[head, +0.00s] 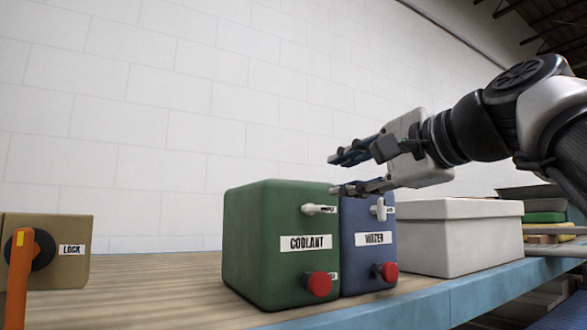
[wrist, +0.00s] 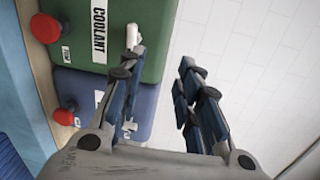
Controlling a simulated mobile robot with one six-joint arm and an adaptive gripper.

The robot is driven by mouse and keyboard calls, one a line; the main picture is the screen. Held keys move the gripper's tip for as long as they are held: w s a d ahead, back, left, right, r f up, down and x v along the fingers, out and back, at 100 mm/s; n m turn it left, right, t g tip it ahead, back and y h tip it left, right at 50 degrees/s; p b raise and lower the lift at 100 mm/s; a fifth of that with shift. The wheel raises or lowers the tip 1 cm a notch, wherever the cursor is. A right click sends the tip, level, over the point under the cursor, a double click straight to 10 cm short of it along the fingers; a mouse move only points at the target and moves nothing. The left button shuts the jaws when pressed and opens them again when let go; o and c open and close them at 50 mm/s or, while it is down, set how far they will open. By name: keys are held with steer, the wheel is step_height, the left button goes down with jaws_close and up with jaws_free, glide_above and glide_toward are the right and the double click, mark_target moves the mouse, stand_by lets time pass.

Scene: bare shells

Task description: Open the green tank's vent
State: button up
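The green tank (head: 258,245) stands on the bench and is labelled COOLANT. A red knob (head: 318,284) sits low on the same face. My gripper (head: 335,174) is open and empty, above and to the right of the lever. In the wrist view, the lever (wrist: 132,36) shows just beyond the tip of the left finger; I cannot tell whether they touch. The right finger (wrist: 187,66) is over the wall background.
A blue tank (head: 361,262) stands close at the green tank's right, with an upright white lever (head: 380,210) and a red knob (head: 387,272). A white box (head: 450,240) is further right. A tan LOCK box (head: 68,272) with an orange handle stands at the left. Bench between is clear.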

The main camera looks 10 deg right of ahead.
steer(key=f+v, duration=0.1)
steer(key=v, duration=1)
steer(key=shift+s+b, duration=0.4)
steer(key=shift+s, duration=0.05)
steer(key=shift+a, duration=0.15)
stand_by(0.6)
